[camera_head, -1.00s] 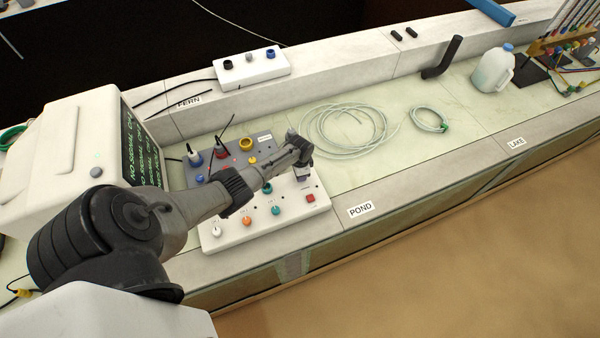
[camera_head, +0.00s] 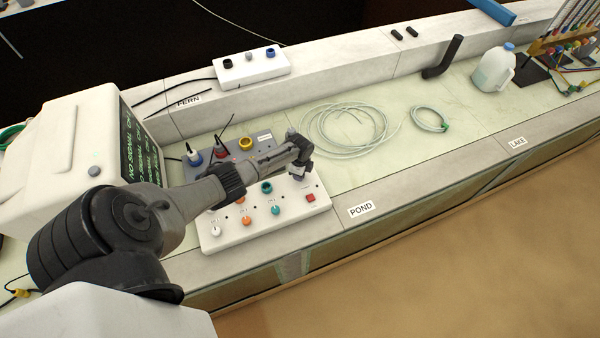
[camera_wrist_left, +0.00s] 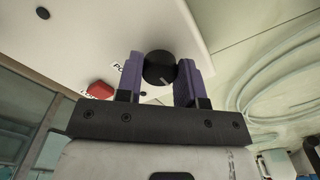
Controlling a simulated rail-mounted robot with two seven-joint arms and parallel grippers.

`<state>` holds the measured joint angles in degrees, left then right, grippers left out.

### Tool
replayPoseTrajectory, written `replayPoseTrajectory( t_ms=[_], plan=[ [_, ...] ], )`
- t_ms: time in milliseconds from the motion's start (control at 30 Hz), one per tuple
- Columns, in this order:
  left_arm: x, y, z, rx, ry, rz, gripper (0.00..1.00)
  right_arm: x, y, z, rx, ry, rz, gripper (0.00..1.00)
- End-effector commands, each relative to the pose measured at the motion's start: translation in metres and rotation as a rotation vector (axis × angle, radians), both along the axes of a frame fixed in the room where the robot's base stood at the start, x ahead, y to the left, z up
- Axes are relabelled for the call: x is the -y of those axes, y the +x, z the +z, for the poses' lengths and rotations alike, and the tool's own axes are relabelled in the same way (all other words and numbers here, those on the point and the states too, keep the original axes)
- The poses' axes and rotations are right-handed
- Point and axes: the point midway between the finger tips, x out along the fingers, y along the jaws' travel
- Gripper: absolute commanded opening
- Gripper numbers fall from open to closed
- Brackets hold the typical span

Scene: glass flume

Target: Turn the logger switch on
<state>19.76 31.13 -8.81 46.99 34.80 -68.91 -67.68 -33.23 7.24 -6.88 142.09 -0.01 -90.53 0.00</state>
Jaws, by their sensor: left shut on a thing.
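The white control box (camera_head: 230,236) lies on the bench with orange and teal knobs and a red square switch (camera_head: 310,197) at its right end. In the left wrist view the red switch (camera_wrist_left: 101,90) has a partly hidden label starting "LO"; whether it is on I cannot tell. My left gripper (camera_head: 298,176) is over the box's far right corner. In the left wrist view my left gripper (camera_wrist_left: 160,78) is shut on a round black knob (camera_wrist_left: 158,67), beside a label of which only the first letters show. The head view hides this knob. My right gripper is not in view.
A grey panel (camera_head: 264,138) with large coloured knobs stands right behind the box. A monitor (camera_head: 80,145) stands to the left. Coiled pale tubing (camera_head: 345,130) and a white jug (camera_head: 492,70) are to the right. The bench front edge is close to the box.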

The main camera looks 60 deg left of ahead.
Motion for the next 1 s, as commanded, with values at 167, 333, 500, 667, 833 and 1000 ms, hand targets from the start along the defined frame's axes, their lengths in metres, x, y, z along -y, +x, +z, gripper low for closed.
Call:
replayPoseTrajectory(
  t_ms=[167, 333, 500, 667, 833, 1000],
  plan=[
    [0.0001, -0.0007, -0.0012, 0.000, 0.000, -0.024, 0.11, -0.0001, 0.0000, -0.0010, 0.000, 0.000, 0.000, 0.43],
    [0.0002, -0.0006, -0.0012, -0.001, 0.001, -0.029, 0.11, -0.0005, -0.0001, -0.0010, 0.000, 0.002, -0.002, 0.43],
    [0.0001, -0.0007, -0.0012, -0.001, 0.001, -0.029, 0.11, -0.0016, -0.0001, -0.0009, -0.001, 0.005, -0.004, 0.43],
    [0.0002, -0.0006, -0.0011, -0.001, 0.000, -0.029, 0.42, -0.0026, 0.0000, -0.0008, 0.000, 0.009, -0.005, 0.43],
    [0.0002, -0.0004, -0.0007, -0.001, 0.001, -0.028, 0.59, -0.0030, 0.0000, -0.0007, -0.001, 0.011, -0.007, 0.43],
    [0.0002, -0.0001, -0.0004, 0.000, 0.000, -0.027, 0.60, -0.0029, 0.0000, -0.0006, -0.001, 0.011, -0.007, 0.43]
  ],
)
